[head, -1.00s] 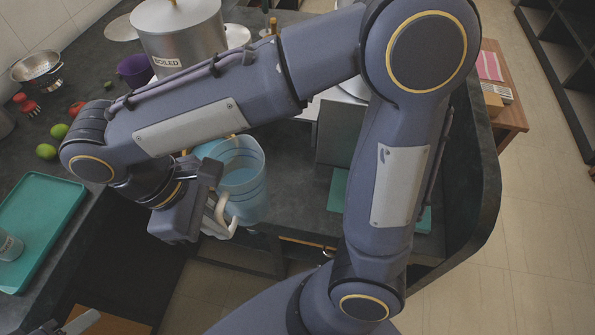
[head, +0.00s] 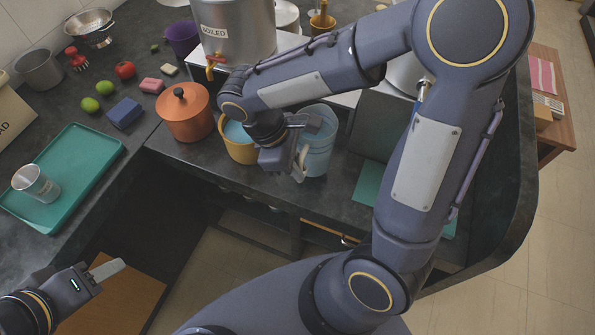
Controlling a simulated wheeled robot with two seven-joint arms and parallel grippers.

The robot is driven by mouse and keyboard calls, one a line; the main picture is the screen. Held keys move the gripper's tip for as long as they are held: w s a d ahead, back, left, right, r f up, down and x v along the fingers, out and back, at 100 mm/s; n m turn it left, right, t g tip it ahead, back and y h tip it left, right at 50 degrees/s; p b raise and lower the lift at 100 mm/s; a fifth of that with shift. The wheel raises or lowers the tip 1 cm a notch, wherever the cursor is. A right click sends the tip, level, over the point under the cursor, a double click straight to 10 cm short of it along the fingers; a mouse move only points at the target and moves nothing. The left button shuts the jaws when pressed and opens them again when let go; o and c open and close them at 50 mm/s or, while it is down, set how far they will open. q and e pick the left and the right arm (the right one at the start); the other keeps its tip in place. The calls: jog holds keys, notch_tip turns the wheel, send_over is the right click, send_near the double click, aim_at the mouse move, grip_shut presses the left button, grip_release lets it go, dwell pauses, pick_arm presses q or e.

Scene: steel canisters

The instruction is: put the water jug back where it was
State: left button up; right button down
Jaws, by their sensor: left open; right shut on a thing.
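The water jug (head: 321,140) is a translucent blue vessel with a pale handle (head: 302,160) on its left side. It is upright at the front of the dark counter, just right of a yellow pot. My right gripper (head: 297,152) is shut on the handle. My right arm comes over from the right and hides part of the jug's rim. I cannot tell whether its base touches the counter. My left gripper (head: 100,279) is open and empty at the lower left, below the counter's front edge.
The yellow pot (head: 240,152) of blue liquid and a lidded orange pot (head: 187,118) stand left of the jug. A large steel canister labelled BOILED (head: 240,35) is behind. A teal mat (head: 368,186) lies to the right.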

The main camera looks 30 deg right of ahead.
jog(key=shift+w+d+f, duration=0.1)
jog(key=shift+f, duration=1.65)
jog(key=c, duration=1.5)
grip_release()
jog(key=shift+b, duration=0.3)
